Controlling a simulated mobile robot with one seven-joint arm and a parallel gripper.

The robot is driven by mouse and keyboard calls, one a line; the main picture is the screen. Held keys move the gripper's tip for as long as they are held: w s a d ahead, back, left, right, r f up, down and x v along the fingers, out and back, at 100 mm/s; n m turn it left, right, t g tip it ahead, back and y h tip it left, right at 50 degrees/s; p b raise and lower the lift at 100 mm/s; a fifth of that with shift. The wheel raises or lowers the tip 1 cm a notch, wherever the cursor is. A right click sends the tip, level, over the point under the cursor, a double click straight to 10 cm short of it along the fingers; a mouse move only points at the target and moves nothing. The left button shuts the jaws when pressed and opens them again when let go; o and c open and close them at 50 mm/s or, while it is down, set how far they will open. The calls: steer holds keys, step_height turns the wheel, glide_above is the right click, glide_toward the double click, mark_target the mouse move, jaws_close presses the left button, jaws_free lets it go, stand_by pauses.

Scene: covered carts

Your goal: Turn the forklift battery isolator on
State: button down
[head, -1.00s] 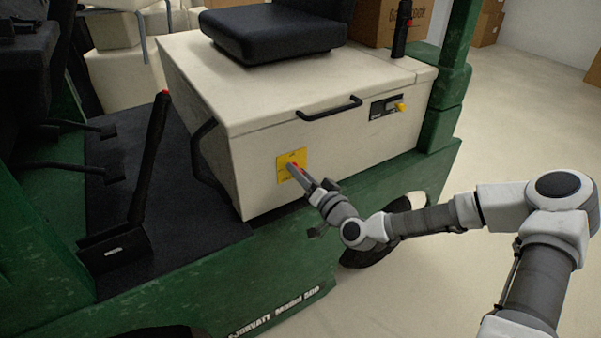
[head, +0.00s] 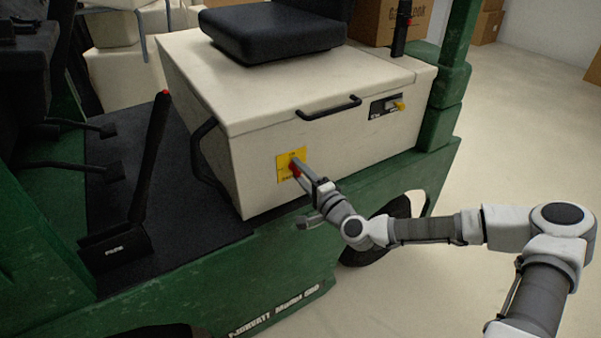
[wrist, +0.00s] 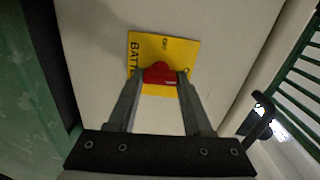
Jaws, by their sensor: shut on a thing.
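The battery isolator is a red knob (wrist: 160,73) on a yellow label plate (wrist: 184,50), set on the side of the forklift's cream battery box. In the head view the yellow plate (head: 284,160) shows at the box's lower left, with the red knob (head: 295,171) partly hidden by my fingers. My gripper (head: 298,168) reaches it from the lower right. In the wrist view my gripper (wrist: 160,80) has one finger on each side of the red knob and is shut on it. The plate looks turned sideways there, and part of its lettering is hidden.
The cream box (head: 245,165) has a black handle (head: 329,107) and a small black panel with a yellow part (head: 398,106). A black seat (head: 275,35) is on top. A lever with a red tip (head: 150,155) stands left. Open floor (head: 520,140) lies to the right.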

steer(key=shift+m, duration=0.4)
steer(key=shift+c, duration=1.6)
jaws_free()
steer(key=p+v, duration=0.2)
steer(key=v, duration=1.5)
steer(key=shift+s, duration=0.2)
steer(key=shift+d, duration=0.15)
